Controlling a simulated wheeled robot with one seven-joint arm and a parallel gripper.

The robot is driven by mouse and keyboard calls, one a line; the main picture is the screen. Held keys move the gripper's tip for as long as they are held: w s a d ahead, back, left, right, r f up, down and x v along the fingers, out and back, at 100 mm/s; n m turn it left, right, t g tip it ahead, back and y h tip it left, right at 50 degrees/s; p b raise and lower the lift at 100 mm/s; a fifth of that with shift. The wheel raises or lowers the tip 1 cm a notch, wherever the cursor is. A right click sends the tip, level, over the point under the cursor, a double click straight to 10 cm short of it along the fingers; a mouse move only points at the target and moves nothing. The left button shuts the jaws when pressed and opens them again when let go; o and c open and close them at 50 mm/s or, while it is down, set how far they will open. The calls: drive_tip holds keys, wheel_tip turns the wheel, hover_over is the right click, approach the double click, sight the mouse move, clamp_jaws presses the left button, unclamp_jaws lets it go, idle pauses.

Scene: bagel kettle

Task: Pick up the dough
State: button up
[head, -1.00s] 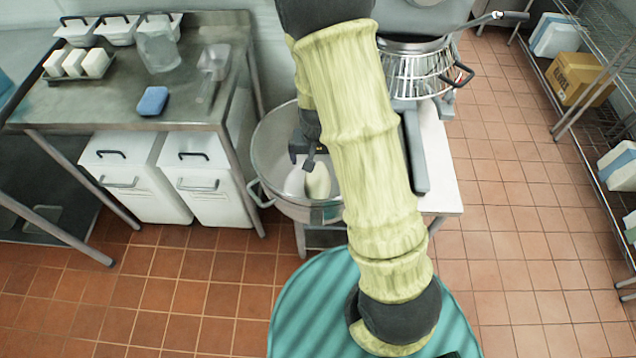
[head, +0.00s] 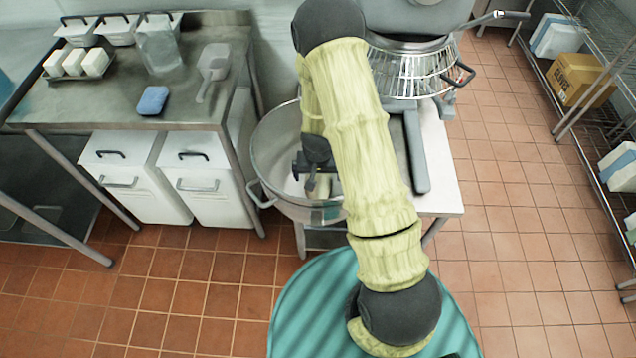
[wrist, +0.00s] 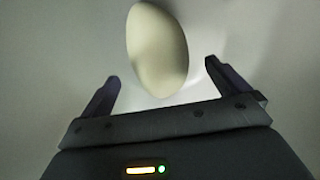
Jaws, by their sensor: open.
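The dough (wrist: 157,50) is a smooth, pale, egg-shaped lump in the wrist view, resting on the bowl's inner surface. In the head view my gripper (head: 312,184) is down inside the large metal bowl (head: 266,150). Only a small pale part of the dough (head: 322,186) shows there, beside the gripper. My arm hides the bowl's right side.
A mixer with a wire guard (head: 412,72) stands on a white table (head: 438,170) right of the bowl. A steel counter (head: 105,102) at left holds a blue sponge (head: 153,100), a scoop (head: 212,65) and white blocks (head: 75,62). The bowl's rim surrounds my gripper.

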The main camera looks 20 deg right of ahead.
sight(318, 177)
drive_tip(key=shift+w+f, duration=0.2)
drive_tip(key=shift+f, duration=1.1)
drive_tip(key=shift+w+f, duration=0.15)
drive_tip(key=shift+f, duration=1.15)
drive_tip(key=shift+c, duration=0.4)
drive_tip(key=shift+r+p, duration=0.1)
drive_tip(key=shift+p, duration=0.2)
drive_tip(key=c, duration=1.7)
drive_tip(key=shift+o, duration=0.2)
wheel_tip(318, 177, up, 10)
